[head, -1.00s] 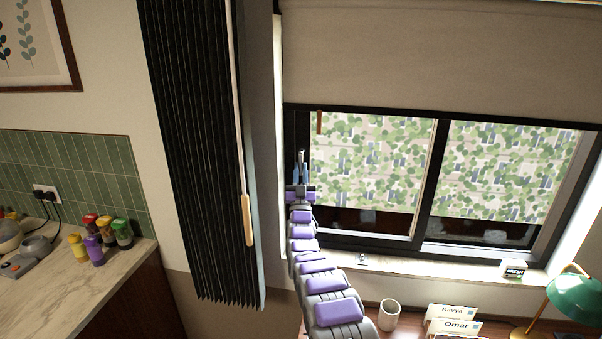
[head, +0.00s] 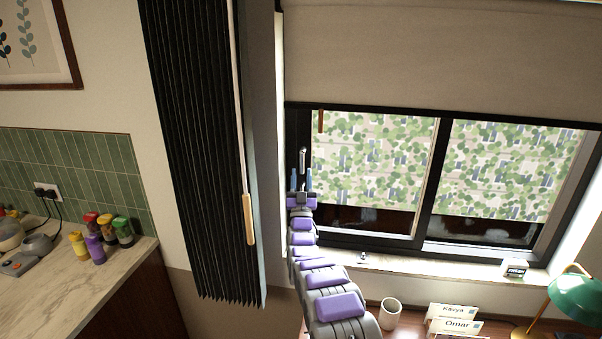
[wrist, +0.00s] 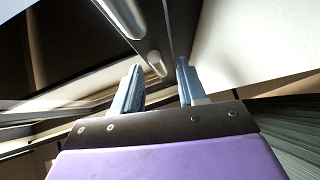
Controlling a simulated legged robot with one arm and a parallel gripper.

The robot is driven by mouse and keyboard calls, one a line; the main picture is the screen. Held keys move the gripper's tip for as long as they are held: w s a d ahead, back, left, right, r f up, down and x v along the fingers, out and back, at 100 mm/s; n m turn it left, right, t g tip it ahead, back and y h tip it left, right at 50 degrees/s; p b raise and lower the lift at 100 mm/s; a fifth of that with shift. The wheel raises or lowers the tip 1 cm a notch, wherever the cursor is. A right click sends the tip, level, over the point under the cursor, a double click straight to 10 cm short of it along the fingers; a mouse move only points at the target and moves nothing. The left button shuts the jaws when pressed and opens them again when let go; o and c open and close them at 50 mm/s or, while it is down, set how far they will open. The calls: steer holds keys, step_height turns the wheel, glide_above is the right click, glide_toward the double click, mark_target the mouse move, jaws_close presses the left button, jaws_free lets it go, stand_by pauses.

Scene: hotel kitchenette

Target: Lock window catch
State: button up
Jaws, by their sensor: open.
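The window catch (head: 303,157) is a small silver handle on the left side of the dark window frame. It points roughly up and down in the head view. In the wrist view, a silver bar (wrist: 124,14) shows at the top, with a rounded metal end (wrist: 156,62) below it. My gripper (head: 302,178) is just below the catch in the head view, its two blue fingers apart. In the wrist view my gripper (wrist: 159,70) is open, with the rounded end appearing between its fingertips. I see no clear contact.
A black pleated curtain (head: 195,150) with a wooden-ended wand (head: 249,219) hangs left of the window. A beige blind (head: 440,55) covers its top. On the desk below are a white cup (head: 390,313), name cards (head: 457,327) and a green lamp (head: 578,296).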

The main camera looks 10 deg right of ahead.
steer(key=v, duration=1.5)
steer(key=shift+a, duration=0.1)
step_height(320, 180, up, 4)
steer(key=w+n+g+y, duration=0.1)
steer(key=w+g+y, duration=0.1)
steer(key=g+y, duration=0.35)
steer(key=s+a+g, duration=0.1)
steer(key=s+g, duration=1)
steer(key=s, duration=2)
steer(key=s+a+n+g, duration=0.1)
steer(key=s+g, duration=1)
steer(key=s, duration=2)
steer(key=shift+s+a+f+n+g, duration=0.25)
steer(key=shift+s+f+n+g, duration=0.05)
steer(key=shift+s+f+g, duration=0.05)
